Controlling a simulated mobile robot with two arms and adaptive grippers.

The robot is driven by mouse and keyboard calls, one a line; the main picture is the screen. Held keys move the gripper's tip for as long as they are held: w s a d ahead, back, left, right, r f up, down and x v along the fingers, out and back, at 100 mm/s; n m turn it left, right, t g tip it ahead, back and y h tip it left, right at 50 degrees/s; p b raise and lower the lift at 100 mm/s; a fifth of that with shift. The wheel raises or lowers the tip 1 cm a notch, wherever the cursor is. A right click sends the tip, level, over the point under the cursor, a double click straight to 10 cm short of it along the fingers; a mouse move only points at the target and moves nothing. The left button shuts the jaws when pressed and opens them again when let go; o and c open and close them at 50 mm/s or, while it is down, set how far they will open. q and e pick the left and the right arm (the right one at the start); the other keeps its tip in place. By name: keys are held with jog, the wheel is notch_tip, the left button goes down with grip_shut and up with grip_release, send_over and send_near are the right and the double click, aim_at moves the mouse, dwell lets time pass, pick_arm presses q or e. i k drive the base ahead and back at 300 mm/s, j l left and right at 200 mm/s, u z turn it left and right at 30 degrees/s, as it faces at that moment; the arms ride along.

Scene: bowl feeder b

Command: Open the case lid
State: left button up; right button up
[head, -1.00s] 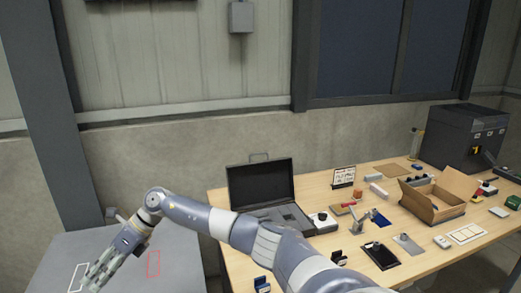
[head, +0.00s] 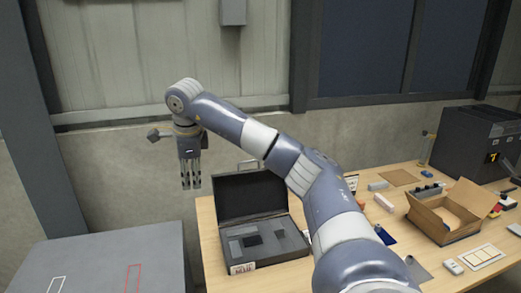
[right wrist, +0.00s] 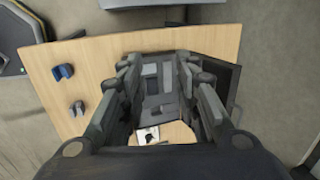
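The black case stands open on the wooden table. Its lid (head: 235,197) is tilted up at the back, and its grey insert (head: 285,238) shows in the base. In the right wrist view the case insert (right wrist: 152,85) lies below, between my fingers, with the dark lid (right wrist: 226,72) to the right. My right gripper (head: 190,187) hangs fingers down, to the left of the lid and apart from it in the head view. Its fingers are spread and empty in the right wrist view (right wrist: 158,90). My left gripper is not in view.
A grey table (head: 100,262) with white and red outlines is at the left. My right arm hides part of the wooden table (head: 400,205). An open cardboard box (head: 432,218) and a dark machine (head: 470,138) are at the right. Small blue parts (right wrist: 62,72) lie near the case.

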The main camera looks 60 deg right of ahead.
aim_at(239, 195)
jog(key=i+l, duration=0.1)
jog(key=l, duration=1.35)
